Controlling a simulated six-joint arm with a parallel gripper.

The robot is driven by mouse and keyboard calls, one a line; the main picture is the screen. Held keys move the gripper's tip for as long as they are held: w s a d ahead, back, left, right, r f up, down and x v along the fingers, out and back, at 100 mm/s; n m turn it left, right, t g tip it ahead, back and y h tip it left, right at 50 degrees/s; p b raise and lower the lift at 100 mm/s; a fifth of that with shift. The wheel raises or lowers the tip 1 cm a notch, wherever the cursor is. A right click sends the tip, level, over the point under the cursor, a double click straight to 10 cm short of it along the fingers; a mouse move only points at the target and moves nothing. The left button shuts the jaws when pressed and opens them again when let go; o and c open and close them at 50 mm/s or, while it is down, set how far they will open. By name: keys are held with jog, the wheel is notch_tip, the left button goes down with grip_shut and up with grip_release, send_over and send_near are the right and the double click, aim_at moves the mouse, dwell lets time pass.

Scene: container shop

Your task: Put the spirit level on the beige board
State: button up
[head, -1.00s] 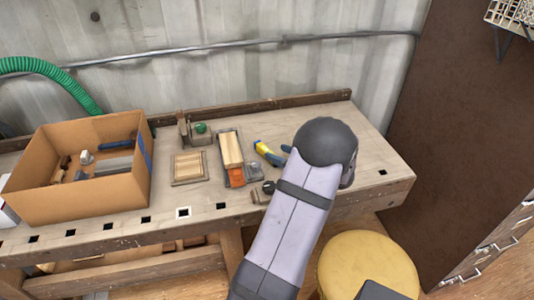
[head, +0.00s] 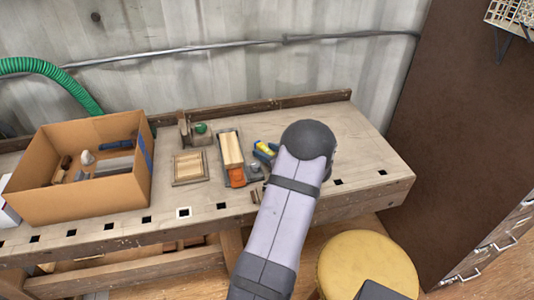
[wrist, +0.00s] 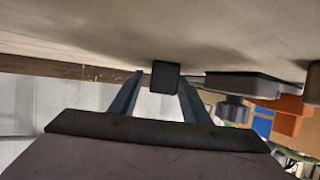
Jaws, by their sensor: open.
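My gripper (wrist: 160,78) is open in the wrist view, its two fingers either side of a small dark block-like end (wrist: 166,76) at the bench surface. I cannot tell whether this is the spirit level, or whether the fingers touch it. In the head view my arm hides the gripper and that spot. A square beige board (head: 189,167) lies flat on the bench, left of my arm, with nothing seen on it. A long grey bar (head: 112,167) lies in the cardboard box; I cannot tell what it is.
A yellow-and-blue item (head: 265,150) is partly behind my arm. The cardboard box (head: 80,200) fills the bench's left. The bench's right end is clear.

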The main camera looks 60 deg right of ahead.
grip_shut()
jog(key=shift+r, duration=0.1)
